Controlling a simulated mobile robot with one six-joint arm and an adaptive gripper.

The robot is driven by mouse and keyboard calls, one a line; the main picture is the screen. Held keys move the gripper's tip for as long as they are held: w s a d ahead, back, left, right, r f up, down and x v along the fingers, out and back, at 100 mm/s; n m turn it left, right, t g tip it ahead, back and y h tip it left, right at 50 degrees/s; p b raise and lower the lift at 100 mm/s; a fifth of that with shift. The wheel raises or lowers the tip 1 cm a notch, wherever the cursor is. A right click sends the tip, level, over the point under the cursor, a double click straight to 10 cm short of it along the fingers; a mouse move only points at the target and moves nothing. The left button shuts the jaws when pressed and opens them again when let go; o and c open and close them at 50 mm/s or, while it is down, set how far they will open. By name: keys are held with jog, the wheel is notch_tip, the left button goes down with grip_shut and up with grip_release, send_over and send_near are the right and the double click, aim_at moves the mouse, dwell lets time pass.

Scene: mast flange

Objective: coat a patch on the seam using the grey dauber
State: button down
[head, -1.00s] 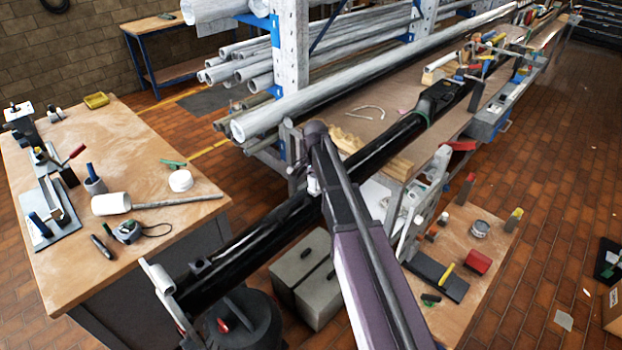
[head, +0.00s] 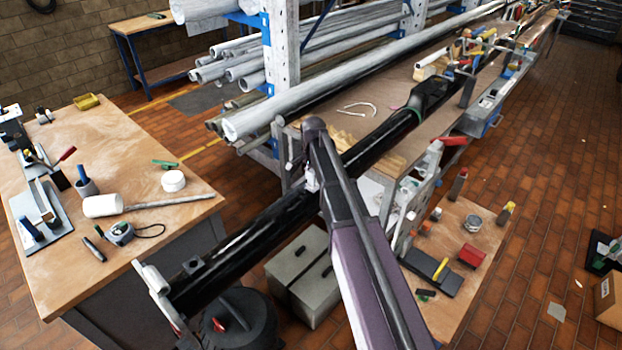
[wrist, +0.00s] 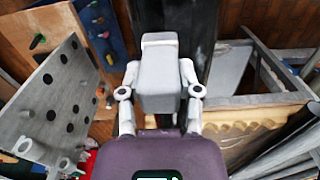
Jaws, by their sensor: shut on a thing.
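The grey dauber (wrist: 159,82) is a pale block held between the two fingers of my gripper (wrist: 160,72) in the wrist view, its far end pointing away from the camera. The long black mast tube (head: 385,140) runs diagonally across the head view; a dark part of it (wrist: 201,40) shows behind the dauber in the wrist view. I cannot tell whether the dauber touches it. In the head view my arm hides most of my gripper (head: 311,180) beside the tube. I cannot make out the seam clearly.
A wooden bench (head: 150,240) with a white mallet (head: 103,206) and tools stands left. Grey pipes (head: 240,72) lie on a rack behind. A perforated plate (wrist: 50,105) is close on the left in the wrist view. A low board (head: 470,215) with tools lies right; brick floor is open beyond.

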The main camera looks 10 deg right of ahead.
jog(key=shift+w, duration=0.1)
dwell(0.3)
jog(key=shift+w+a+f, duration=0.1)
jog(key=shift+w+a, duration=0.5)
jog(key=shift+w, duration=0.2)
jog(key=shift+w+a, duration=0.6)
jog(key=shift+w, duration=0.15)
jog(key=shift+d, duration=0.1)
jog(key=shift+w+d, duration=0.5)
jog(key=shift+d, duration=0.15)
jog(key=shift+s, duration=0.2)
jog(key=shift+s+d, duration=1.15)
jog(key=shift+s, duration=0.3)
